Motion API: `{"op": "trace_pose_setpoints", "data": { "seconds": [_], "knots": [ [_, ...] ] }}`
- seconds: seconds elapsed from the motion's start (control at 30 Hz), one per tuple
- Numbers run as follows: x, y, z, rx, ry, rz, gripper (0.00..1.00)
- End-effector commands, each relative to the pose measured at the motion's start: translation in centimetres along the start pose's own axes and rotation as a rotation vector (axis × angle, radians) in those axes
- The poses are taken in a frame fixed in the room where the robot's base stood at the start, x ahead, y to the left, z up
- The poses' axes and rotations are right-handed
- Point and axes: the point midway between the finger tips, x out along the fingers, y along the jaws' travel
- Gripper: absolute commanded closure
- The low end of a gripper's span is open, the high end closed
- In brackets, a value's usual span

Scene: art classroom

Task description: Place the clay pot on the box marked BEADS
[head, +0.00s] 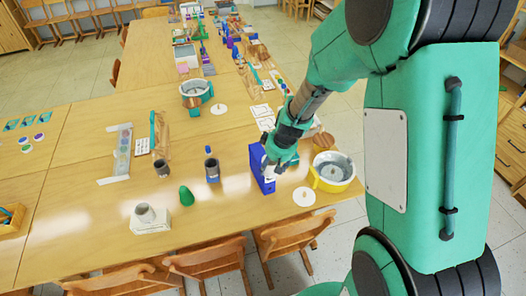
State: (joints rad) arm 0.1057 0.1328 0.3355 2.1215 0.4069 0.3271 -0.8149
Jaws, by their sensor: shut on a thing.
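My gripper (271,167) points down over the right part of the near table, right beside a tall blue box (257,168). It is shut on a small pale thing at its fingertips. That thing is mostly hidden, and I cannot tell for sure whether it is the clay pot. I cannot read the word BEADS on any box. A white box (152,225) stands near the front edge at left, with a grey rounded vessel (145,212) on it.
A yellow pot-like basin (332,172) and a white disc (304,196) are right of my gripper. A green pear-shaped thing (186,195), a dark cup (161,168) and a blue-and-grey container (212,171) stand to the left. Chairs (289,236) line the front edge.

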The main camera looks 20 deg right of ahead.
Motion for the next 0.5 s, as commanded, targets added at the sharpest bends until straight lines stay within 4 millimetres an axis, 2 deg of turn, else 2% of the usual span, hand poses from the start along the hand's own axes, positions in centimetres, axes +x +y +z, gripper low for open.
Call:
{"op": "trace_pose_setpoints", "data": {
  "seconds": [0.5],
  "knots": [
    [2.7, 2.9, -6.8, 0.000, 0.001, 0.000, 0.77]
  ]
}}
